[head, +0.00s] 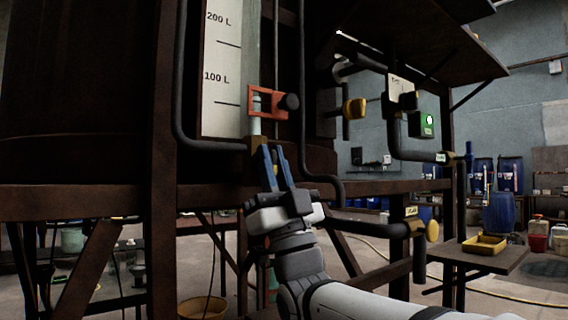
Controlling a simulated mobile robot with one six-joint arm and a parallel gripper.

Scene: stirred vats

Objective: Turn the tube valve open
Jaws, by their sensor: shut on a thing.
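The tube valve (257,143) is a small brass-coloured body at the foot of the clear level tube (255,126), beside the dark pipe. My gripper (273,150) reaches up to it from below. Its two blue fingers are shut on the valve's handle, just right of the brass body. The fingers hide most of the handle, so I cannot tell its angle.
A white scale board (222,80) marked 100 L and 200 L stands left of the tube. A red clamp with a black knob (289,102) sits above my fingers. Dark pipes and a yellow-handled valve (355,108) are to the right. A yellow tray (485,244) lies on a side shelf.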

